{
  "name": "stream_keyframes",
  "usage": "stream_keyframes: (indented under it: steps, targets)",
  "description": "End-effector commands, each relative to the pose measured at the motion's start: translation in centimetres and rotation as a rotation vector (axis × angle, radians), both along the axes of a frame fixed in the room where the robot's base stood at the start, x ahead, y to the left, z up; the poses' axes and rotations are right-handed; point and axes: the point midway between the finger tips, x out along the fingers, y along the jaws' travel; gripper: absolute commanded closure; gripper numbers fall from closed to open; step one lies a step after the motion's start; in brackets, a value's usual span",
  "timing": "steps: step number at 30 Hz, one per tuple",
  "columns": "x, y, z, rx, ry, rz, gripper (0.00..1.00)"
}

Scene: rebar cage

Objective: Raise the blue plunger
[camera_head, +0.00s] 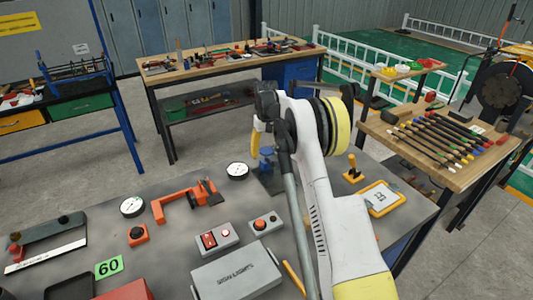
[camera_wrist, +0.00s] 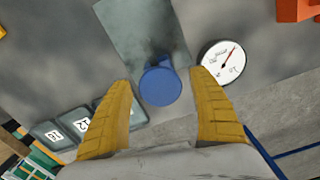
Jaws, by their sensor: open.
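The blue plunger (camera_wrist: 160,87) has a round blue top in the wrist view, seen from above, on a grey-green plate (camera_wrist: 140,30). In the head view a part of it (camera_head: 266,158) shows at the back edge of the grey table, left of my arm. My gripper (camera_wrist: 159,76) is open, with its two yellow fingers on either side of the blue top and a gap on each side. In the head view one yellow finger of my gripper (camera_head: 255,138) shows above the plunger; the other is hidden by my arm. I cannot tell the height between them.
A white dial gauge (camera_wrist: 222,62) lies close to the right finger in the wrist view. An orange clamp (camera_head: 185,203), a red switch box (camera_head: 214,238) and a yellow joystick (camera_head: 352,168) stand on the grey table. A yellow-framed tablet (camera_head: 381,198) lies at the right.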

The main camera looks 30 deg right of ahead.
Motion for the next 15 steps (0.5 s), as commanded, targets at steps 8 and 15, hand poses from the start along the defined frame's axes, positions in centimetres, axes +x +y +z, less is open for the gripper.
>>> stream_keyframes:
  steps: [8, 15]
  targets:
    - [0.00, 0.00, 0.04, 0.000, 0.000, 0.000, 0.59]
    - [0.00, 0.00, 0.37, 0.000, 0.000, 0.000, 0.94]
